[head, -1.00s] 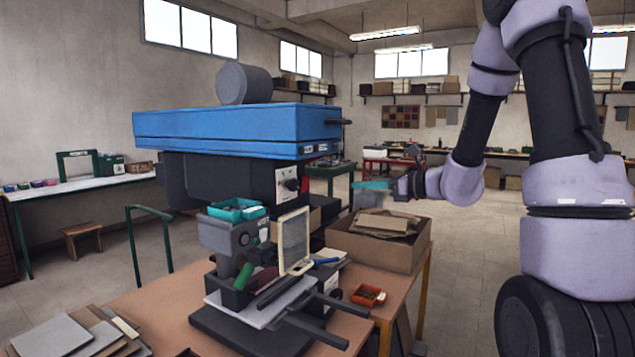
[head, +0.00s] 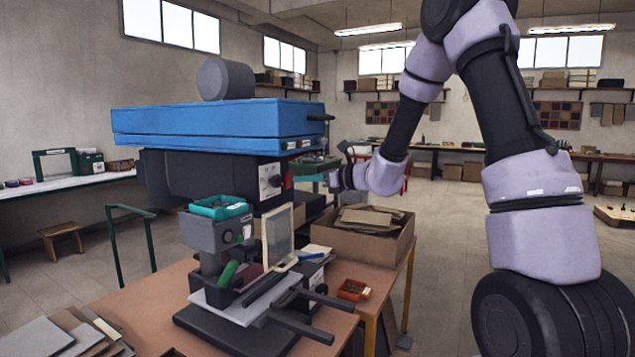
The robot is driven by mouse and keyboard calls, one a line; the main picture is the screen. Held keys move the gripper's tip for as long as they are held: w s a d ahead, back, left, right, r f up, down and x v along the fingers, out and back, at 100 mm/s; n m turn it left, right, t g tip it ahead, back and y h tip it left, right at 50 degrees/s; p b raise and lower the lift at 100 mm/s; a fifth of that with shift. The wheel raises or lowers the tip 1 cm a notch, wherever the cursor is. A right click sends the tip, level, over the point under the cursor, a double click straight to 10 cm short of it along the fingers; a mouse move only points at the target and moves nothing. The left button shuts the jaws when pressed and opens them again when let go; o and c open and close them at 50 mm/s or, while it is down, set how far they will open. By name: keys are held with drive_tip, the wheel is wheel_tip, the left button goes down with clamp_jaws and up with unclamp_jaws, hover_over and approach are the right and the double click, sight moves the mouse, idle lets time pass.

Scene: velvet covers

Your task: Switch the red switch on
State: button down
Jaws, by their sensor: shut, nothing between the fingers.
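A big machine with a blue top (head: 215,125) stands left of centre in the head view. Its dark body bears a white control plate (head: 270,181) with a dark knob. A small red part (head: 288,181) shows at the plate's right edge. It looks like the red switch, but it is too small to tell its position. My gripper (head: 335,180) is just right of the red part in the picture, apart from it. It is shut and empty. Its fingertips are small and hard to make out.
Below the panel, a smaller grey press (head: 215,235) with a teal tray (head: 218,207) stands on a wooden table (head: 140,305). A cardboard box (head: 360,240) and a red parts tray (head: 353,290) are to its right. The floor at right is mostly clear.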

drive_tip(key=shift+w+a+r, duration=0.1)
drive_tip(key=shift+w+a, duration=0.1)
drive_tip(key=shift+a, duration=0.15)
